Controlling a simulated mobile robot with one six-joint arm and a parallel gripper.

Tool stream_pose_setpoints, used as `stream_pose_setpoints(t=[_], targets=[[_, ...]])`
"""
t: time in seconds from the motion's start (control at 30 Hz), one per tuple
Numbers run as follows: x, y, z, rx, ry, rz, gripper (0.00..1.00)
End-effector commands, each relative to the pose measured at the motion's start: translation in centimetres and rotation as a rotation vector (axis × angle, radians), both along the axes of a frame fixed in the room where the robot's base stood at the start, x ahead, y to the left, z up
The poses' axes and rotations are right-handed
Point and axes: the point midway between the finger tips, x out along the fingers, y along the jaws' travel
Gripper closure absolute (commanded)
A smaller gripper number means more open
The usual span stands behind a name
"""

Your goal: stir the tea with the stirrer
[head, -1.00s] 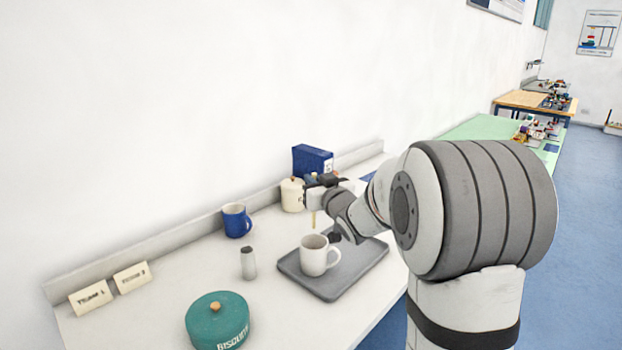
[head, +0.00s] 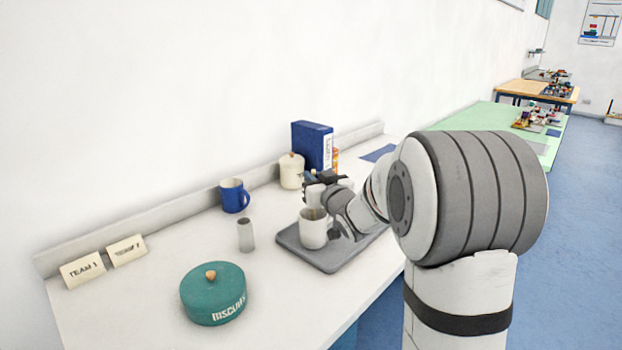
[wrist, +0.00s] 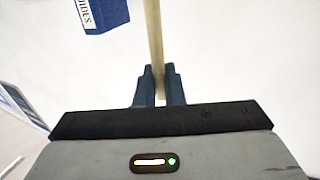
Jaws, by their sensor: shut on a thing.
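A white mug (head: 312,234) stands upright on a grey tray (head: 335,262) in the head view. My gripper (head: 320,184) is just above the mug, close over its rim. In the wrist view my gripper (wrist: 160,82) is shut on a thin, pale wooden stirrer (wrist: 153,35). In the head view the stirrer points down, and its lower end appears to be inside the mug. The mug's opening shows brownish, but the tea's surface is too small to make out clearly.
A blue mug (head: 234,195), a grey shaker (head: 245,236) and a green biscuit tin (head: 213,294) stand left of the tray. A cream jar (head: 291,171) and a blue box (head: 311,145) stand behind it. Two cards stand far left.

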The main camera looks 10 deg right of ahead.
Motion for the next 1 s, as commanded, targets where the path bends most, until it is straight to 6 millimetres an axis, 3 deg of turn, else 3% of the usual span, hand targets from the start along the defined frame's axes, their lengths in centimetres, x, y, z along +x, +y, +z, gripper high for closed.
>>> stream_pose_setpoints(t=[0.5, 1.0], targets=[[0.0, 0.1, -4.3, 0.000, 0.000, 0.002, 1.00], [0.0, 0.2, -4.6, 0.000, 0.000, 0.003, 1.00]])
